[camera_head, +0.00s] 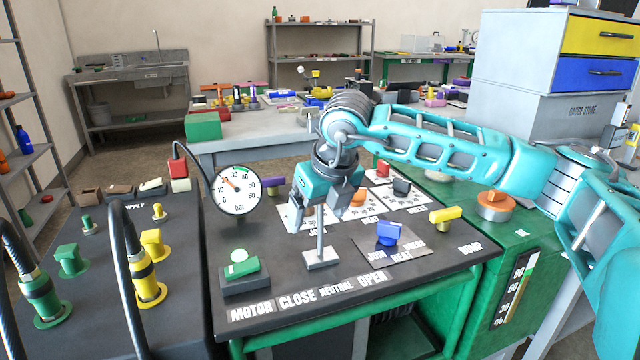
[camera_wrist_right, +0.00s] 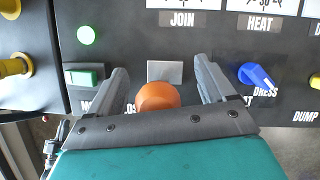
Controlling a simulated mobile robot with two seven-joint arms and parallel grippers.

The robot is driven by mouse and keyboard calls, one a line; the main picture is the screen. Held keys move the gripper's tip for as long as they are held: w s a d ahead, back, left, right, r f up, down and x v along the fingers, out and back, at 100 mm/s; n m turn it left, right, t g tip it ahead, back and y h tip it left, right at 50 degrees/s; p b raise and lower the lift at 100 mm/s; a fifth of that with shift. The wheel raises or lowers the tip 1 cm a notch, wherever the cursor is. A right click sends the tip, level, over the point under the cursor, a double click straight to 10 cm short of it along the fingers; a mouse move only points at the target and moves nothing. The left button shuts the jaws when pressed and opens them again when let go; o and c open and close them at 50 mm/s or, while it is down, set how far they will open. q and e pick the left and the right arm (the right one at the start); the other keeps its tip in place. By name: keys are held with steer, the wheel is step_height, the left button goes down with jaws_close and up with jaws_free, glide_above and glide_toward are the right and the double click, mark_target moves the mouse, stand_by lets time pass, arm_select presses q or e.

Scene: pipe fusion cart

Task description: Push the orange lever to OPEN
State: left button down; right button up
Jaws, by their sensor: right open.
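The lever's grey shaft (camera_head: 320,238) rises from a pale square base plate (camera_head: 321,259) on the dark cart top and looks about upright. Its round orange knob (camera_wrist_right: 157,97) shows in the right wrist view; in the head view the gripper mostly hides it. My right gripper (camera_head: 325,212) points down over the lever top. In the wrist view its open fingers (camera_wrist_right: 165,80) stand on either side of the knob, with a gap on each side. The CLOSE, NEUTRAL and OPEN labels (camera_head: 334,289) lie in front of the base, OPEN at the right. My left gripper is not in view.
A green motor switch (camera_head: 240,268) sits left of the lever, and a blue selector knob (camera_head: 388,233) sits right of it. A round gauge (camera_head: 236,190) stands behind at left. A yellow handle (camera_head: 445,214) is farther right. Black hoses rise at the left.

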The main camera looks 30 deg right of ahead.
steer(key=shift+o, duration=1.4)
steer(key=shift+r, duration=0.15)
steer(key=p+v, duration=0.4)
steer(key=v, duration=0.3)
steer(key=shift+s+r, duration=0.2)
steer(key=shift+r, duration=0.1)
